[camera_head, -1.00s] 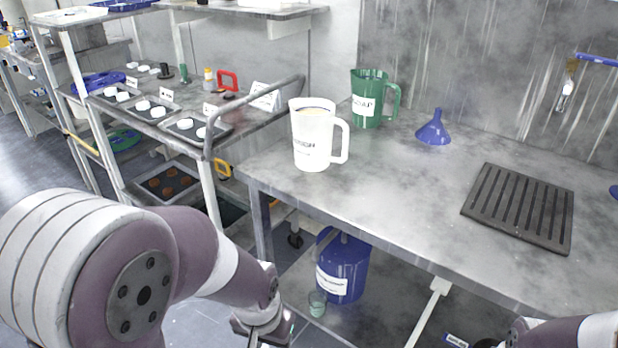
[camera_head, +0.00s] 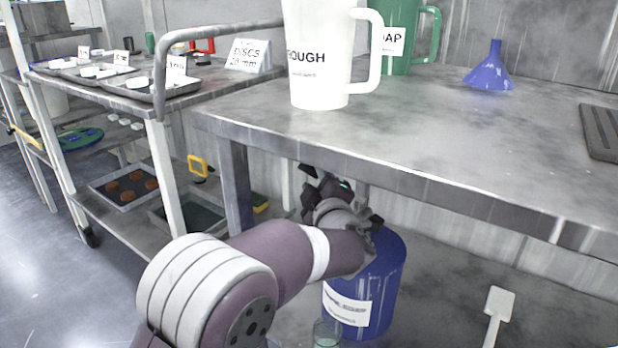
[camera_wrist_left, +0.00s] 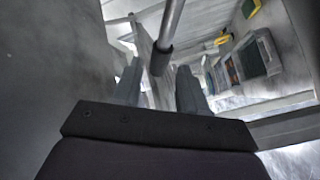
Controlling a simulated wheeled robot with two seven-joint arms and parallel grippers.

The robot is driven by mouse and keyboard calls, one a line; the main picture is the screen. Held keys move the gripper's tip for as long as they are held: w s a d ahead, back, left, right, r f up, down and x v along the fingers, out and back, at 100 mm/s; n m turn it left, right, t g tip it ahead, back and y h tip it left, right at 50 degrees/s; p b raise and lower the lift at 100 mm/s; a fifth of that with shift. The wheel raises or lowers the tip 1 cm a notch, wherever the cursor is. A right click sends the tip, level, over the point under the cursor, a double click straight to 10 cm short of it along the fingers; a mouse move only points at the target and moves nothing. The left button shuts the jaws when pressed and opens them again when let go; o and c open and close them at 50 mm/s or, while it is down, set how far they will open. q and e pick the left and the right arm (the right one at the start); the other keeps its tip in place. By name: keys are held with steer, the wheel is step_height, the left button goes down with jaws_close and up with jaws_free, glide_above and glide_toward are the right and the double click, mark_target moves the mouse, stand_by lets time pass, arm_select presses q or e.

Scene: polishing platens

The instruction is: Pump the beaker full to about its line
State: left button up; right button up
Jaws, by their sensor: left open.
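The blue drum (camera_head: 385,285) with a white label stands on the shelf below the bench. A small clear, greenish beaker (camera_head: 326,334) stands at its front left foot, cut by the bottom edge; its line and any liquid level cannot be made out. My left gripper (camera_head: 326,184) is above the drum, under the bench top, and my arm hides the drum's top and most of the pump. In the left wrist view, the open fingers (camera_wrist_left: 158,88) have a grey rod (camera_wrist_left: 168,28) with a dark end in front of and between them, perhaps a pump part. Contact cannot be told. My right gripper is out of view.
The bench edge (camera_head: 400,180) runs close over my left gripper. A white jug (camera_head: 318,60), a green jug (camera_head: 395,65) and a blue funnel (camera_head: 490,70) stand on the bench. A cart with trays (camera_head: 125,190) is at left. A pale paddle (camera_head: 497,305) lies right of the drum.

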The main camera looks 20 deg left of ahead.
mark_target(312, 171)
arm_select(q)
steer(key=b+x, duration=0.2)
steer(key=x, duration=0.4)
steer(key=shift+w+f, duration=0.2)
steer(key=shift+w+a+r, duration=0.15)
steer(key=shift+w+a, duration=0.1)
steer(key=shift+w, duration=0.15)
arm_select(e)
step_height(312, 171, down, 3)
arm_select(q)
steer(key=shift+c, duration=0.2)
